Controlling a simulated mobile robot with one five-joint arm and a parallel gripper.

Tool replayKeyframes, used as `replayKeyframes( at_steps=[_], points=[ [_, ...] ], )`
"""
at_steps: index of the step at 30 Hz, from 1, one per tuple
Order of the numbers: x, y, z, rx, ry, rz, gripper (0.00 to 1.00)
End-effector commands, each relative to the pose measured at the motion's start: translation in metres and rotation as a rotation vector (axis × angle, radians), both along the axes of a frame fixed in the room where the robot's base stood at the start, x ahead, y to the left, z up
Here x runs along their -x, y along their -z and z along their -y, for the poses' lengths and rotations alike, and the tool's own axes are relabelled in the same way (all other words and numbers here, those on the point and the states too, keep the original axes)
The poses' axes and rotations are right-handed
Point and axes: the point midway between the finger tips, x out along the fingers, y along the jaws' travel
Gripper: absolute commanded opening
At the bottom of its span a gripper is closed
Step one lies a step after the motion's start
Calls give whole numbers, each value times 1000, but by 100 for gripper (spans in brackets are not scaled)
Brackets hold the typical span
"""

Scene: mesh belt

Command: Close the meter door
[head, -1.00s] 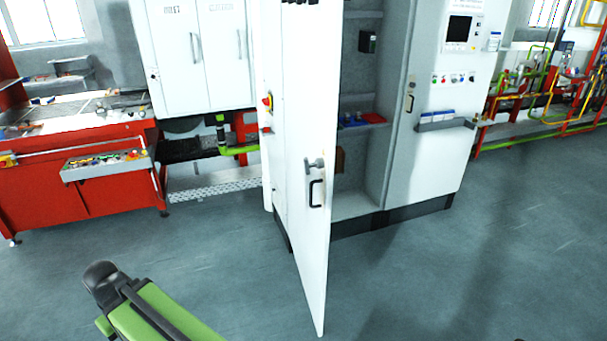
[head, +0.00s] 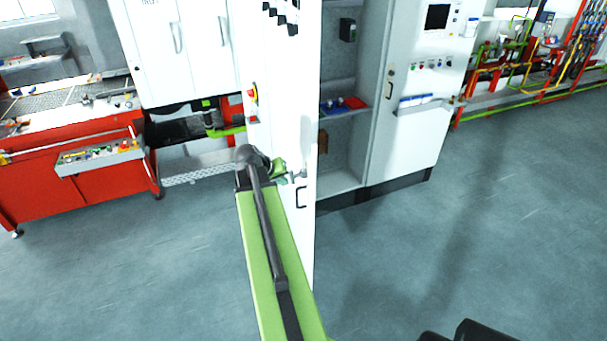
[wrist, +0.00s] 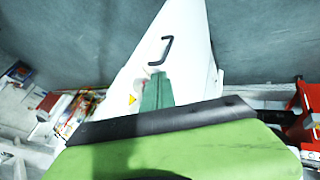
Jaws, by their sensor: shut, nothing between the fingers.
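The meter door (head: 305,120) is the tall white cabinet door, standing open and seen at a steep angle in the head view. It has a dark pull handle (head: 301,198) and a lever-like latch just above it. My gripper (head: 284,172) is shut and empty, close to the door face near that latch. In the wrist view, my green gripper (wrist: 156,92) points at the white door (wrist: 188,40), with the dark handle (wrist: 157,50) just beyond it. I cannot tell whether it touches the door. The grey cabinet interior (head: 342,150) is exposed.
Inside the cabinet is a shelf (head: 343,108) with small blue and red items. A white panel with a screen (head: 438,17) stands to the right. A red workbench (head: 100,170) is at the left. Grey floor (head: 490,220) is clear at the right.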

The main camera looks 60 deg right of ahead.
Motion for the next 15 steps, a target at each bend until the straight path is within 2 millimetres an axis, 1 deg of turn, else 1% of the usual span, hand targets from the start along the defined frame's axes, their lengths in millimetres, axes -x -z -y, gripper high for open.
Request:
replayKeyframes(
  at_steps=[5,8,15],
  points=[
    [-1,14,5,-1,0,1,0],
    [-1,31,14,-2,0,1,0],
    [0,75,46,-3,-1,1,0]
  ],
)
